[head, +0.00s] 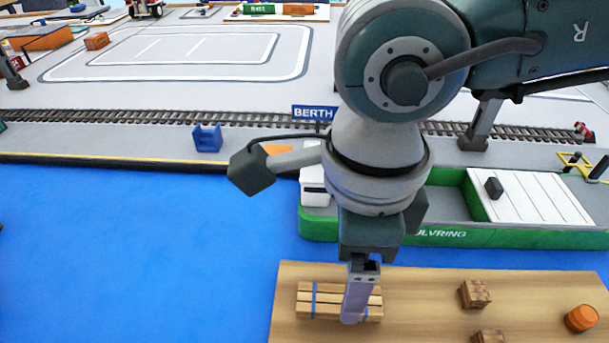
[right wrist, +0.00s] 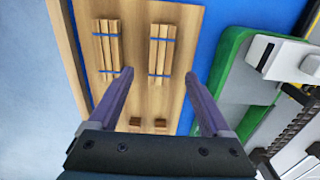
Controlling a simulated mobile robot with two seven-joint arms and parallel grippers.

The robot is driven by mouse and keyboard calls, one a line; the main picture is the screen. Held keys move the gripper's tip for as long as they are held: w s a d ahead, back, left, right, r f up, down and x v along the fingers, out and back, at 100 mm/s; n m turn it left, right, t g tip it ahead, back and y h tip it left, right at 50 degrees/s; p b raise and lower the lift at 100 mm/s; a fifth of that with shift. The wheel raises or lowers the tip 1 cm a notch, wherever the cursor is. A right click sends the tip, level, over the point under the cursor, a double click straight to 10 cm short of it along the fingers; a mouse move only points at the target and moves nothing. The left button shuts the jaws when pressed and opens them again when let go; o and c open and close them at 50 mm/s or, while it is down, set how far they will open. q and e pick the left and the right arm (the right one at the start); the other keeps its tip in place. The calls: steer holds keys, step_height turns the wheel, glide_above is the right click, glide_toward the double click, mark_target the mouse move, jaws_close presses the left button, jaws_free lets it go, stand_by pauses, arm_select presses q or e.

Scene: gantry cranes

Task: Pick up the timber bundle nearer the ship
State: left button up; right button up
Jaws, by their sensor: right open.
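Two strapped timber bundles lie on a wooden board. The one nearer the green ship (head: 450,234) is the timber bundle (head: 310,300) in the head view, partly covered by my right gripper (head: 353,318). In the right wrist view the same bundle (right wrist: 161,50) lies ahead between the fingertips of the right gripper (right wrist: 159,75), with blue straps around it. The farther timber bundle (right wrist: 107,48) is to its left there. The right gripper is open, pointing down over the nearer bundle; its height above it is hard to tell. My left gripper is not in view.
The board (head: 420,300) also carries wooden crates (head: 475,294) and an orange barrel (head: 581,318). The ship, with a white cabin, lies between the board and the quay. Rails (head: 230,118), a BERTH sign (head: 312,112) and a blue block (head: 207,138) stand on the quay.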

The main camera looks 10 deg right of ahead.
mark_target(340, 297)
steer(key=f, duration=0.3)
steer(key=f+b, duration=0.1)
steer(key=f, duration=0.2)
steer(key=shift+w+a+f, duration=0.1)
steer(key=shift+a+f, duration=0.1)
jaws_close()
stand_by(0.5)
